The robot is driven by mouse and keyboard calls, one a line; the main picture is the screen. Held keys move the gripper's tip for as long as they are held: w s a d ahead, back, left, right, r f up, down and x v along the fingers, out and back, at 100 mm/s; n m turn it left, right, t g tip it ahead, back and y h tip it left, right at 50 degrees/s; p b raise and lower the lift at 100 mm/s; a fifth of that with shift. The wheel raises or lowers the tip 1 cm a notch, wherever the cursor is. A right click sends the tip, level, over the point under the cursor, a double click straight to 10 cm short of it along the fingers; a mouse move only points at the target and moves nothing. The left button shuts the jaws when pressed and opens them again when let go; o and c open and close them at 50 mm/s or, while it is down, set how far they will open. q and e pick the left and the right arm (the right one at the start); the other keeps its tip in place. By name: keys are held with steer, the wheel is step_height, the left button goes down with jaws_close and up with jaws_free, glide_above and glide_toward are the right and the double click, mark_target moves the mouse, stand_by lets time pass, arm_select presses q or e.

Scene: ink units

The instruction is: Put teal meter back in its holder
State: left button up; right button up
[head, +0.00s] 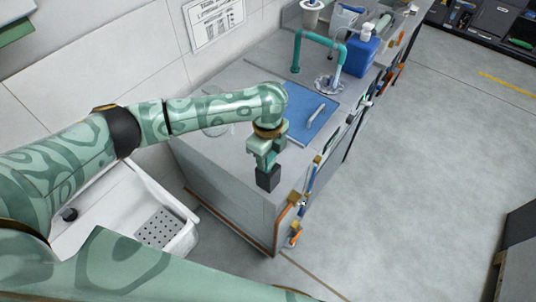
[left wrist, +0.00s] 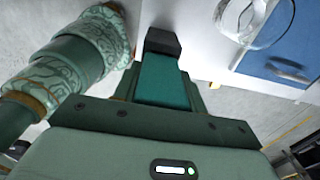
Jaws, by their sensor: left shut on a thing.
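My left gripper (head: 266,158) is shut on the teal meter, over the near end of the grey counter. In the left wrist view the meter shows as a flat teal body (left wrist: 163,80) with a dark grey end block, running out from the gripper (left wrist: 160,100). In the head view its dark block (head: 268,179) points down below the fingers, near the counter's front edge. The gripper hides most of the teal body there. I cannot make out the holder for certain. My right gripper is not in view.
A blue mat (head: 309,122) with a metal handle lies on the counter (head: 205,150). A clear glass dish (left wrist: 242,20) shows beside it. Behind stand a teal tap (head: 318,38) and a blue bottle (head: 361,55). Orange and blue fittings (head: 295,200) line the front. A white sink (head: 120,205) is at left.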

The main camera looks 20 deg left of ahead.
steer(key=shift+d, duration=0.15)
arm_select(q)
steer(key=o, duration=1)
steer(key=shift+f, duration=0.1)
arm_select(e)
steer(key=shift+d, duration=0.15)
arm_select(q)
step_height(320, 180, up, 11)
steer(key=p, duration=0.3)
steer(key=shift+r+p, duration=0.35)
steer(key=shift+r, duration=0.3)
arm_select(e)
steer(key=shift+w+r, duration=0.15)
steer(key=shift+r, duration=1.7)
